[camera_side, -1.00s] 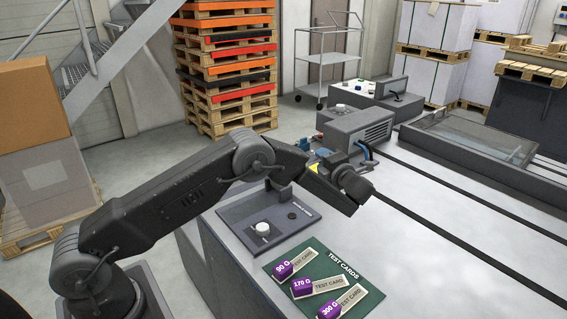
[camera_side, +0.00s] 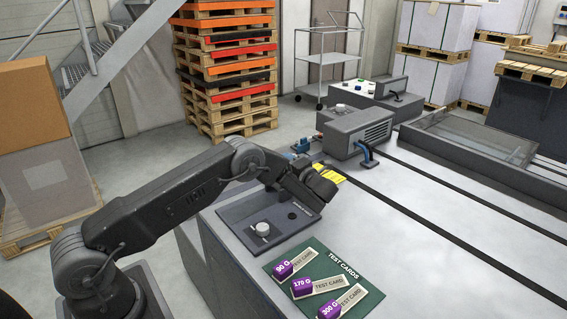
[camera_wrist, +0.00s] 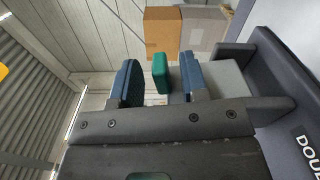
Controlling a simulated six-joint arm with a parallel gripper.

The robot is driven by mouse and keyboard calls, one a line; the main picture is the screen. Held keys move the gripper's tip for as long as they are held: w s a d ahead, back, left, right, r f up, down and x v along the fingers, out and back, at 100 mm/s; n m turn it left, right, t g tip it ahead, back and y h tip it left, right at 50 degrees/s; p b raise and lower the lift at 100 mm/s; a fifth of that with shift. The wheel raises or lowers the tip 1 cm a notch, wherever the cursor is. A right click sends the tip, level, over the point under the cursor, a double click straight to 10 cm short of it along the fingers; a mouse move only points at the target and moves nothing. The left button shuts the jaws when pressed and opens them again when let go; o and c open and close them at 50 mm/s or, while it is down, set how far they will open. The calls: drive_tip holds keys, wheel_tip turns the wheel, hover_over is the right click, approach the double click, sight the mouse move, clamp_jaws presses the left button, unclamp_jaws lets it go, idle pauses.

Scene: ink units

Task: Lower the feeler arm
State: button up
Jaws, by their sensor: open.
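In the wrist view, a small green block (camera_wrist: 159,73) shows between the two blue fingers of my gripper (camera_wrist: 161,80), with a visible gap on each side. The fingers are open. I cannot tell whether the block is the feeler arm's tip or how deep it sits between them. A dark grey housing (camera_wrist: 282,75) with lettering starting "DOU" stands at the right. In the side view, my gripper (camera_side: 318,190) is low over the back of a dark panel (camera_side: 250,212) with a white knob (camera_side: 262,229). My wrist hides the feeler arm there.
A green board (camera_side: 345,268) with test cards and purple weight tags lies in front. A yellow piece (camera_side: 328,172) lies just beyond my gripper. A grey machine unit (camera_side: 357,132) with a blue lever (camera_side: 367,155) stands behind. The pale tabletop to the right is mostly clear.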

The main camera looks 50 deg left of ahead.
drive_tip(key=shift+a, duration=1)
clamp_jaws()
